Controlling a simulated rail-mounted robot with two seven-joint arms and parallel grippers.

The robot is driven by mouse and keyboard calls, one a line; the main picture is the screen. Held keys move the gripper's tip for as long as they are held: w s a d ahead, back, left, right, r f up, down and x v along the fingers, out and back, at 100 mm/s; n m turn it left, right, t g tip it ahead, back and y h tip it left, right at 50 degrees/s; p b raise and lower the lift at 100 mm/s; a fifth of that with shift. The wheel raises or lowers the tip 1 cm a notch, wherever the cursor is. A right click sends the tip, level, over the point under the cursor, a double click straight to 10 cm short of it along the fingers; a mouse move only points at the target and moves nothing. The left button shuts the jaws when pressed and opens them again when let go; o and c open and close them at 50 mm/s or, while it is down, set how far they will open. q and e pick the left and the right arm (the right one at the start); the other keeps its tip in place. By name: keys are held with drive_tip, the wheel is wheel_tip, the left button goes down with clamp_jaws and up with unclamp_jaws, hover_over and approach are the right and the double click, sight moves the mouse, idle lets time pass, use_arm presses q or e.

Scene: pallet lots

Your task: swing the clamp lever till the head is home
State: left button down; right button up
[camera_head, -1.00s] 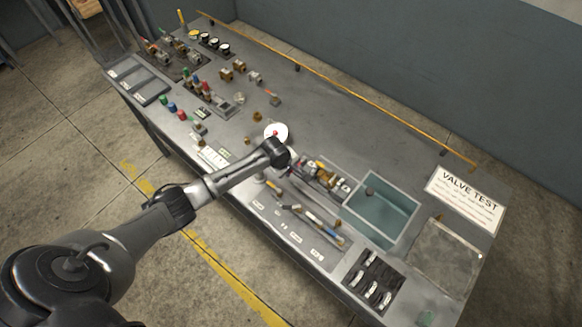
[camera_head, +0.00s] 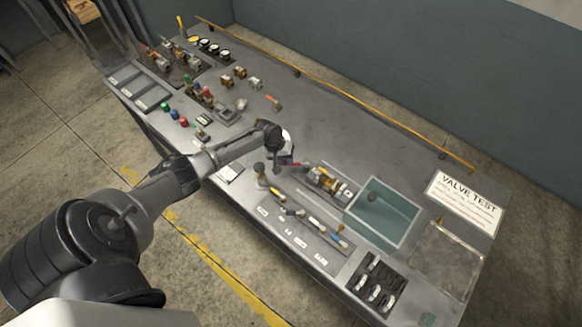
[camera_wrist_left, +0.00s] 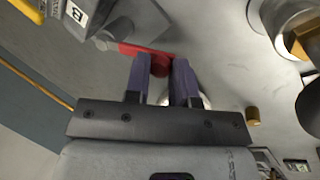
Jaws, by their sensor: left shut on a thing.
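My left gripper (camera_head: 282,164) hangs over the middle of the bench, beside a fixture with brass-coloured parts (camera_head: 326,180). A red lever (camera_head: 298,164) reaches from the fixture side to the gripper. In the left wrist view, the two dark fingers (camera_wrist_left: 162,68) are shut on the rounded end of the red lever (camera_wrist_left: 135,49). My right gripper is not in view.
A teal-lined bin (camera_head: 384,212) stands right of the fixture, near a "VALVE TEST" sign (camera_head: 463,204). Hand tools (camera_head: 312,222) lie along the front. A yellow rail (camera_head: 375,112) edges the back. The bench is clear behind the fixture.

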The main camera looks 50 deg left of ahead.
use_arm(q)
drive_tip(key=w+m+b, duration=0.1)
drive_tip(key=b, duration=0.1)
drive_tip(key=w+a+m+g+b, duration=0.1)
drive_tip(key=m, duration=0.1)
drive_tip(key=w+a+m+h+b, duration=0.1)
drive_tip(key=m+b, duration=0.1)
drive_tip(key=shift+a+f+b, duration=0.2)
drive_tip(key=shift+f+b, duration=0.15)
drive_tip(key=m+b, duration=0.1)
drive_tip(key=w+m+g+b, duration=0.1)
drive_tip(key=b, duration=0.1)
drive_tip(key=shift+w+a+r+m, duration=0.15)
drive_tip(key=shift+w+a+m, duration=0.15)
drive_tip(key=shift+m, duration=0.1)
drive_tip(key=shift+g, duration=0.3)
drive_tip(key=c, duration=1.2)
unclamp_jaws()
drive_tip(key=shift+w, duration=0.1)
drive_tip(key=shift+o, duration=1.2)
drive_tip(key=shift+r, duration=0.1)
